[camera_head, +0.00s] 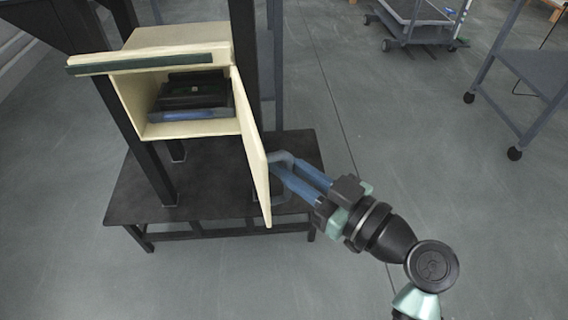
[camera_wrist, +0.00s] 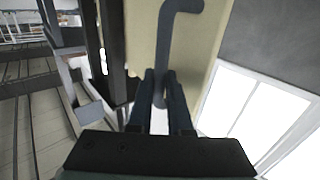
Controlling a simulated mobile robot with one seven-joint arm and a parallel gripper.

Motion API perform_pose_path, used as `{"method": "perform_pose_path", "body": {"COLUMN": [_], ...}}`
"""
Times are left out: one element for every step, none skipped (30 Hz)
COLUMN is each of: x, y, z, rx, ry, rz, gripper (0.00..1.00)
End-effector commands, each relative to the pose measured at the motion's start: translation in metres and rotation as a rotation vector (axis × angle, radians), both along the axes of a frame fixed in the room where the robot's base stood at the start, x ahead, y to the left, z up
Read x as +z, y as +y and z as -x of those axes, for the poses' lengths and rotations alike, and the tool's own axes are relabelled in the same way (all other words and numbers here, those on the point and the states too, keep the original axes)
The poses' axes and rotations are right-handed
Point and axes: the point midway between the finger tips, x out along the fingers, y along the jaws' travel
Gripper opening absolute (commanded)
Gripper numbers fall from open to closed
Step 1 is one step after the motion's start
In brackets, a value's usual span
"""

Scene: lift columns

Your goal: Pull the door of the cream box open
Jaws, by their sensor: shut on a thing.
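The cream box (camera_head: 180,42) sits at the upper left of the head view, mounted between dark posts. Its door (camera_head: 251,135) is swung well out, hinged on the right side of the opening, and the inside shows. My gripper (camera_head: 281,166) is at the outer face of the door, with its blue fingers shut on the grey handle (camera_head: 289,157). In the wrist view the fingers (camera_wrist: 162,84) close around the lower part of the handle (camera_wrist: 168,34), and the cream door face (camera_wrist: 205,30) lies behind it.
A black and blue object (camera_head: 190,95) lies inside the box. A dark green strip (camera_head: 140,63) runs along the box's top front edge. A low dark platform (camera_head: 150,195) stands below.

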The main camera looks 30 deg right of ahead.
Motion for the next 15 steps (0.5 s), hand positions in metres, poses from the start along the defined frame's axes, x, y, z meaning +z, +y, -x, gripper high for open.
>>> {"method": "perform_pose_path", "body": {"x": [-0.0019,-0.0019,-0.0019,-0.0020,-0.0020,-0.0020,-0.0020,-0.0020,-0.0019,-0.0017,-0.0016,-0.0014,-0.0013,-0.0012,-0.0010], "y": [-0.0012,-0.0012,-0.0012,-0.0012,-0.0012,-0.0011,-0.0012,-0.0011,-0.0010,-0.0010,-0.0008,-0.0007,-0.0006,-0.0006,-0.0004], "z": [0.0009,0.0009,0.0009,0.0010,0.0010,0.0011,0.0010,0.0011,0.0010,0.0009,0.0009,0.0008,0.0007,0.0006,0.0006], "rx": [-0.002,-0.002,-0.003,-0.002,-0.003,-0.002,-0.003,-0.003,-0.002,-0.002,-0.002,-0.002,-0.002,-0.001,-0.001], "ry": [0.004,0.004,0.004,0.005,0.005,0.005,0.005,0.005,0.004,0.004,0.004,0.003,0.003,0.003,0.003], "rz": [-0.001,-0.001,-0.001,0.000,0.000,0.000,0.000,0.000,-0.001,-0.001,-0.001,0.000,0.000,0.000,0.000], "gripper": [0.00,0.00,0.00,0.00,0.00,0.19,0.24,0.30,0.30,0.30,0.30,0.30,0.30,0.30,0.30]}}
